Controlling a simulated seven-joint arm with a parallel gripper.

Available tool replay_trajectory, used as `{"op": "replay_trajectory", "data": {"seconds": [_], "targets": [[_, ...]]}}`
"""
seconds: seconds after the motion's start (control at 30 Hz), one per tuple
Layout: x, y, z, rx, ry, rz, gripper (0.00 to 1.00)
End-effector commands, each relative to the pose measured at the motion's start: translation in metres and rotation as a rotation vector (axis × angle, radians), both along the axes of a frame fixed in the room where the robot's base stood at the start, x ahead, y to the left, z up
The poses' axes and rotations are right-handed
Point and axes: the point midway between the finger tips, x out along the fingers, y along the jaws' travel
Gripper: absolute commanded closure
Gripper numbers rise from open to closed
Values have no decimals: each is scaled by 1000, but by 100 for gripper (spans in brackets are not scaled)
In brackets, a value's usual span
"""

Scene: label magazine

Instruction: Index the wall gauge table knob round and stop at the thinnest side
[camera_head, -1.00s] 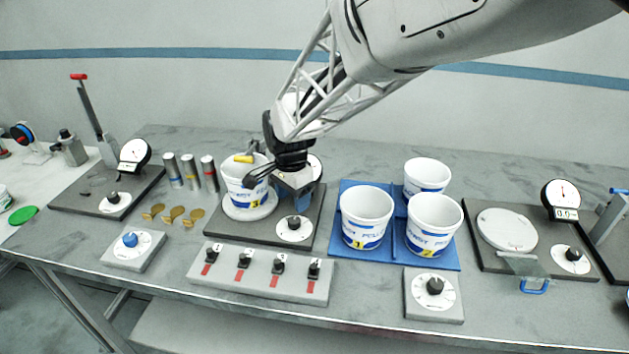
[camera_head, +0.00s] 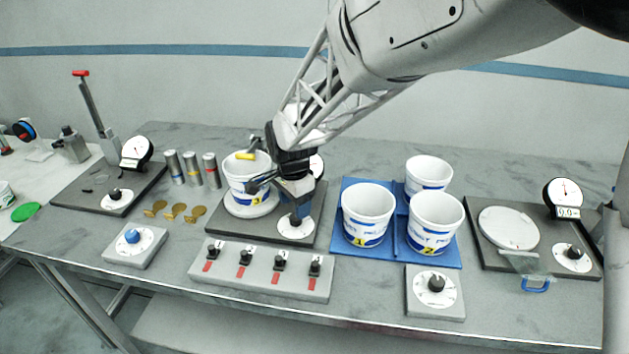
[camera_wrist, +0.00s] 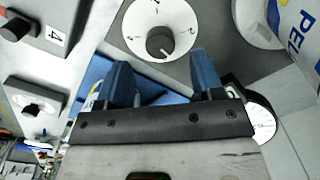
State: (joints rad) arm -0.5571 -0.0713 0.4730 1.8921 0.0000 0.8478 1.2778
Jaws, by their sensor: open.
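The black knob (camera_head: 296,220) sits on a white round dial plate (camera_head: 296,231) at the front right of the middle dark base. A white tub marked 3 (camera_head: 238,177) stands upright on the round turntable (camera_head: 240,208) of that base. A gauge dial (camera_head: 317,167) behind is mostly hidden by my gripper. My gripper (camera_head: 299,208) is open and empty, just above the knob. In the wrist view the knob (camera_wrist: 160,42) lies just beyond the two blue fingertips, roughly centred between them, and does not appear gripped. The gauge face (camera_wrist: 263,121) shows partly there, its reading unclear.
A row of numbered switches (camera_head: 262,272) stands in front. A blue tray (camera_head: 398,247) with white tubs is close on the right. Other knob boxes stand at left (camera_head: 134,243) and right (camera_head: 435,291). A yellow-handled tool (camera_head: 246,156) shows at the tub's top.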

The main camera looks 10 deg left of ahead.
Motion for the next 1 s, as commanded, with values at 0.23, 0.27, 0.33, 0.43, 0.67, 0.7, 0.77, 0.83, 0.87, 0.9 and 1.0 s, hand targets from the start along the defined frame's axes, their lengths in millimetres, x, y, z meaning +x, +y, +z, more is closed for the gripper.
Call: {"op": "replay_trajectory", "data": {"seconds": [0.23, 0.27, 0.33, 0.43, 0.67, 0.7, 0.77, 0.83, 0.87, 0.9, 1.0], "targets": [[0, 0, -31, -1, 2, 0, 39], [0, 0, -34, -1, 2, 0, 39], [0, 0, -40, -2, 1, 0, 39], [0, 0, -45, 0, 0, 0, 39], [0, 0, -49, 0, 0, 0, 39], [0, 0, -49, 0, 0, 0, 39], [0, 0, -49, 0, 0, 0, 39], [0, 0, -48, 0, 0, 0, 42], [0, 0, -48, 0, 0, 0, 47], [0, 0, -48, 0, 0, 0, 53], [0, 0, -48, 0, 0, 0, 68]]}}
